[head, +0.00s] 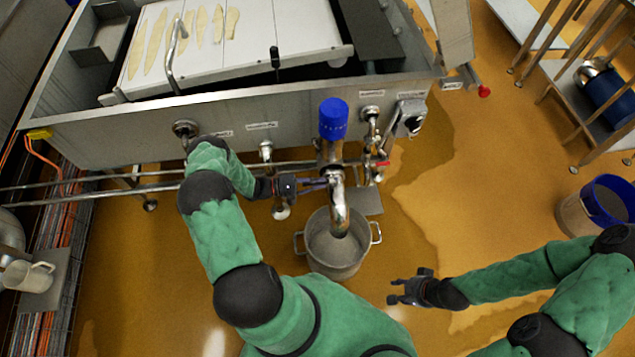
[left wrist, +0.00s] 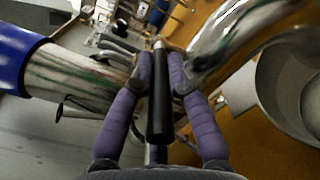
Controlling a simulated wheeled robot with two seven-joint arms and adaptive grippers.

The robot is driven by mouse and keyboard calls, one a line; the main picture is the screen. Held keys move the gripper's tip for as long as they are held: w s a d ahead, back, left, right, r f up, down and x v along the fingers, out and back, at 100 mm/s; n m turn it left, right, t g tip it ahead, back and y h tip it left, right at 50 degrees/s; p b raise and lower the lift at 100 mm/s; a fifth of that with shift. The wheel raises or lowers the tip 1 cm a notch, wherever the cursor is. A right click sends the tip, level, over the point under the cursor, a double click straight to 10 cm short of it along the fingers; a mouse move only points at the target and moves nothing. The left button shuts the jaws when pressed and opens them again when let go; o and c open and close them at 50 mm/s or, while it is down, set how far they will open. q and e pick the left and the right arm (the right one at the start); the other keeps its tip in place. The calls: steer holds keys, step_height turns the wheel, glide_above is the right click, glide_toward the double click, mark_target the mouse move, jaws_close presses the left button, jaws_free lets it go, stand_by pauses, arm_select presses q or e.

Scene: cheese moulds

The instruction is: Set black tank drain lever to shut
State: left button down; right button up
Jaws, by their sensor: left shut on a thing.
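The black drain lever (left wrist: 160,105) lies between the purple-grey fingers of my left gripper (left wrist: 160,70) in the left wrist view. The fingers close on it from both sides. In the head view my left gripper (head: 322,183) is at the steel drain pipe (head: 337,200), below its blue cap (head: 333,118), and the lever is too small to make out. The pipe bends down over a steel pot. The tank (head: 230,105) stands behind it. My right gripper (head: 408,288) is empty above the floor, right of the pot, its fingers apart.
The two-handled steel pot (head: 336,248) stands under the pipe outlet. A smaller valve with a red handle (head: 383,163) is just right of the pipe. A blue-rimmed bucket (head: 598,205) stands at the far right. The wet floor between is clear.

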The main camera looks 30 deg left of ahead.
arm_select(q)
steer(key=shift+f, duration=0.1)
steer(key=c, duration=1.2)
jaws_free()
steer(key=shift+w, duration=0.1)
steer(key=shift+a, duration=0.1)
steer(key=v, duration=1.2)
